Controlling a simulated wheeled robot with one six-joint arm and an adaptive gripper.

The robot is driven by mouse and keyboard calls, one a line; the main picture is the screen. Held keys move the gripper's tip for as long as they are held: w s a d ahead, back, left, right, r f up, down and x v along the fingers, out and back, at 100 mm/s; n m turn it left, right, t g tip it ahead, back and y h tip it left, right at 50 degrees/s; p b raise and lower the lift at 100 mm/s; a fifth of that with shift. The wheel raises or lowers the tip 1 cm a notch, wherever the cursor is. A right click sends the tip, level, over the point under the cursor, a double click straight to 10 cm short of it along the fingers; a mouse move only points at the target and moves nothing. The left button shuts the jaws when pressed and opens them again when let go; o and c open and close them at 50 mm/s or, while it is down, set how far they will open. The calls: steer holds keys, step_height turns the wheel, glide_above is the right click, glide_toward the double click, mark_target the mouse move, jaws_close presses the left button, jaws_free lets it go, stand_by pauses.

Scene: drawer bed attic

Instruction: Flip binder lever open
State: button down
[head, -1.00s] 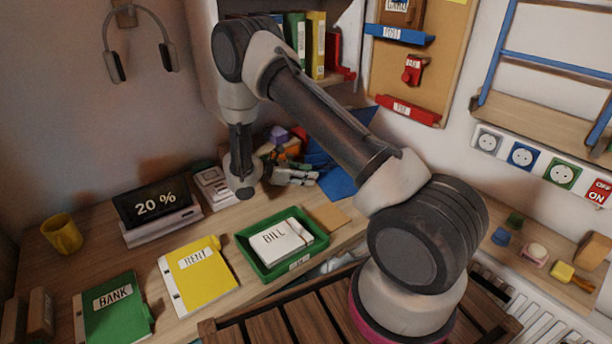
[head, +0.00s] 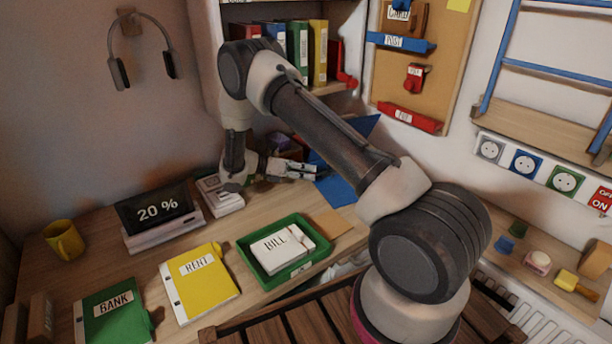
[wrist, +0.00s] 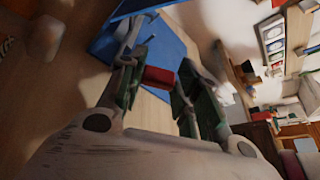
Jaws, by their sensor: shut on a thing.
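The blue binder lies open at the back of the desk, with one cover flat (head: 336,191) and another part raised (head: 362,125) behind my arm. It also shows in the wrist view (wrist: 165,50). My gripper (head: 312,170) is over the near left side of the binder. In the wrist view my gripper (wrist: 160,80) has its fingers on either side of a small red piece (wrist: 159,77), which looks like the binder's lever. It is shut on this piece. The lever's base and hinge are hidden, so its angle cannot be told.
A green tray (head: 322,251) with a bill stack, a yellow rent folder (head: 203,284), a green bank folder (head: 112,309), a display (head: 155,208) and a yellow mug (head: 64,240) stand on the desk. Shelved binders (head: 298,48) are behind my arm.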

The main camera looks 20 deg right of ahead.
steer(key=shift+w, duration=0.1)
stand_by(0.4)
steer(key=c, duration=1)
jaws_free()
